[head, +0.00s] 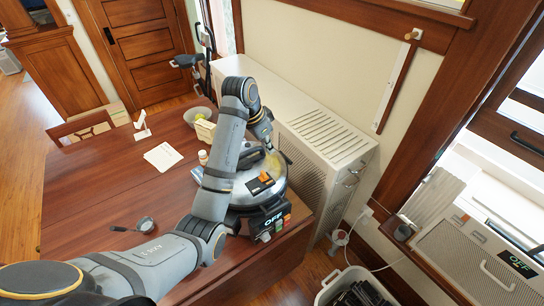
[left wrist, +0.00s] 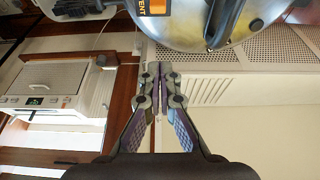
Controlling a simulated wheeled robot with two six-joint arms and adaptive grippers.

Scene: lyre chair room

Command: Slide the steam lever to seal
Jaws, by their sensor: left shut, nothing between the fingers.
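A round steel pressure cooker (head: 243,192) with a black base stands near the table's right edge; its front display reads OFF. A black-and-orange patch (head: 262,182) lies on its lid. In the left wrist view, the cooker's shiny lid (left wrist: 195,30) fills the top, with an orange label (left wrist: 155,6) whose letters end in "ENT". I cannot make out the lever's setting. My left gripper (head: 271,148) is at the lid's far side, partly hidden by its wrist. In the left wrist view its fingers (left wrist: 160,68) are shut and empty, apart from the label. My right gripper is not in view.
The wooden table (head: 95,200) holds a small strainer (head: 146,224), papers (head: 163,156) and a bowl (head: 199,115). A white perforated cabinet (head: 310,125) stands close behind the cooker. A bin (head: 355,285) is on the floor at right. The table's left part is mostly clear.

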